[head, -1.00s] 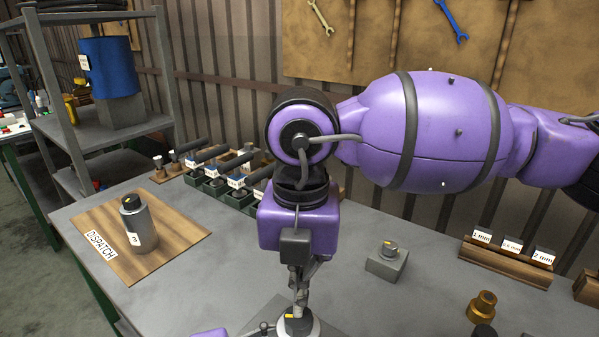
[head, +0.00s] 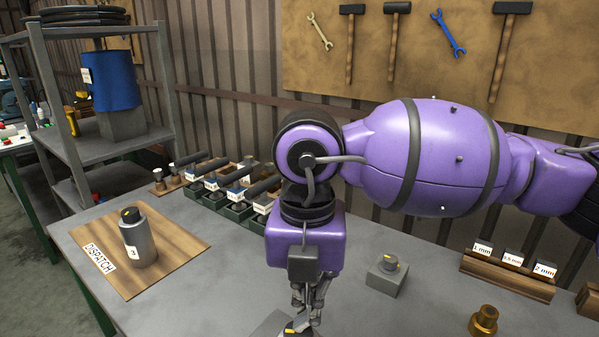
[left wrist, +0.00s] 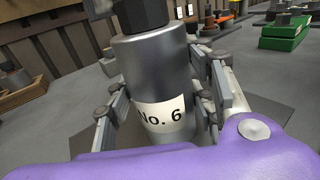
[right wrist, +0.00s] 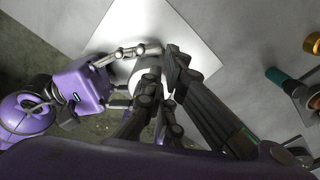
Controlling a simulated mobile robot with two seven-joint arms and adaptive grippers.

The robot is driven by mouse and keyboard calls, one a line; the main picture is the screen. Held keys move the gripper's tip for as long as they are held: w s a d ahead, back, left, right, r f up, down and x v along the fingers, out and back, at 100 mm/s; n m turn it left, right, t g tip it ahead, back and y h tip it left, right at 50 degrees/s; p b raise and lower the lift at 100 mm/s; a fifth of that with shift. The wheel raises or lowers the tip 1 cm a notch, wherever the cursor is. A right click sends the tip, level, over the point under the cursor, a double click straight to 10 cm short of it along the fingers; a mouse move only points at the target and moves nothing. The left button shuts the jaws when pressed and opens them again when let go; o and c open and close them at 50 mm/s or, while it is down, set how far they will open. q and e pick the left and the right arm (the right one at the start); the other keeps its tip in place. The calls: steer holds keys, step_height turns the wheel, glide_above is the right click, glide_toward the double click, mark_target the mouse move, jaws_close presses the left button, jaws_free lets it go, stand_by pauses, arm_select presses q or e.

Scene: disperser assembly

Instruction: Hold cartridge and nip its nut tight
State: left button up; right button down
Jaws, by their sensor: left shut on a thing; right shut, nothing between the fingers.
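The cartridge is a grey cylinder labelled No. 6 (left wrist: 160,85), upright in the left wrist view, with a dark hex nut (left wrist: 142,12) on top. My left gripper (left wrist: 165,105) is shut around its body. In the head view only the nut's top with a yellow mark (head: 292,331) shows at the bottom edge. My right gripper (head: 308,312) points down just above it, its fingers shut and empty. In the right wrist view the right fingers (right wrist: 165,82) cover most of the cartridge; whether they touch the nut cannot be told.
A grey cylinder labelled 3 (head: 138,243) stands on the wooden DISPATCH board (head: 185,245). A grey block (head: 388,281) with a yellow-marked nut, a brass part (head: 483,320) and a gauge rack (head: 505,277) are to the right. Several dark-handled tools (head: 225,180) lie behind.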

arm_select(q)
steer(key=shift+f, duration=0.1)
arm_select(e)
step_height(320, 180, up, 6)
steer(key=shift+w, duration=0.15)
steer(key=shift+r, duration=0.1)
arm_select(q)
steer(key=o, duration=1.7)
steer(key=shift+w, duration=0.1)
